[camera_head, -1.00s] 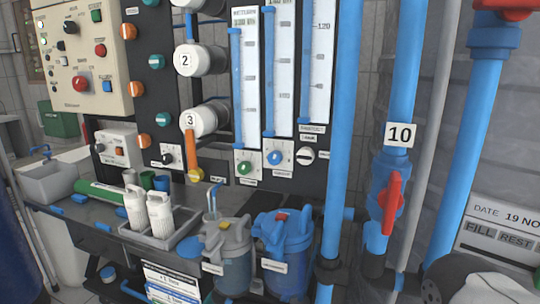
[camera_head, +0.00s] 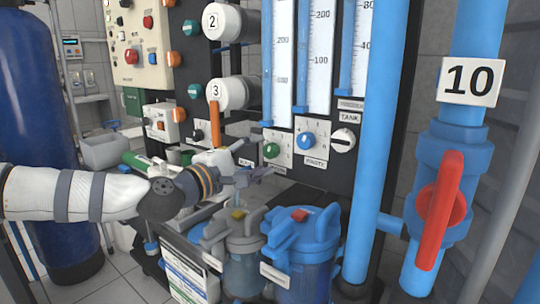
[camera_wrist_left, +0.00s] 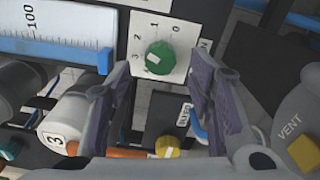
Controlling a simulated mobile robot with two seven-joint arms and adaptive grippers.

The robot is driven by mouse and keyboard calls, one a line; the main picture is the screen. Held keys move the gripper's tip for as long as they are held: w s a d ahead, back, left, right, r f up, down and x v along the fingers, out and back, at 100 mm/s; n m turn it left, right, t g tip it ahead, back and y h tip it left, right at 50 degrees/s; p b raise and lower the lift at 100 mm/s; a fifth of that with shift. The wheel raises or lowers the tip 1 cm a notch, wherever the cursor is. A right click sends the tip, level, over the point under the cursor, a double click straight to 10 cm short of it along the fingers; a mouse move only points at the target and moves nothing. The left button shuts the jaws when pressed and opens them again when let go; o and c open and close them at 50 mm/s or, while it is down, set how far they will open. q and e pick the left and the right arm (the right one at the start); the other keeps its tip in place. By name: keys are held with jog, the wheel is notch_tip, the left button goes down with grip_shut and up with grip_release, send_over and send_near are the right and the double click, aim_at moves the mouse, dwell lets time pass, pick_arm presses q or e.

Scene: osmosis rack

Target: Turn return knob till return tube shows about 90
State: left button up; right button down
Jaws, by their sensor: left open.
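The green return knob (camera_head: 271,151) sits on a white dial plate under the leftmost of the scaled tubes, the return tube (camera_head: 281,60). In the left wrist view the green knob (camera_wrist_left: 160,57) has a white mark, and its plate carries numbers. The return tube's scale (camera_wrist_left: 50,22) shows a 100 there; I cannot read its level. My left gripper (camera_head: 258,170) is open and empty, a little in front of and below the knob. In the wrist view its two fingers (camera_wrist_left: 162,75) flank the knob with a gap on both sides, apparently not touching.
A blue knob (camera_head: 306,140) and a white knob (camera_head: 343,140) sit right of the green one. An orange-handled valve (camera_head: 214,125) is to the left. Filter housings (camera_head: 302,245) stand below my gripper. A thick blue pipe (camera_head: 385,120) and a red-handled valve (camera_head: 440,210) are on the right.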

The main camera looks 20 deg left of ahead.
aim_at(267, 151)
pick_arm(q)
jog(key=x, duration=0.4)
grip_shut()
jog(key=m, duration=0.4)
jog(key=shift+r+m+p, duration=0.15)
jog(key=shift+m+p, duration=0.15)
jog(key=shift+m, duration=0.1)
jog(key=shift+m+p, duration=0.45)
jog(key=shift+m, duration=1.45)
pick_arm(e)
jog(key=shift+v, duration=0.8)
jog(key=shift+w, duration=0.1)
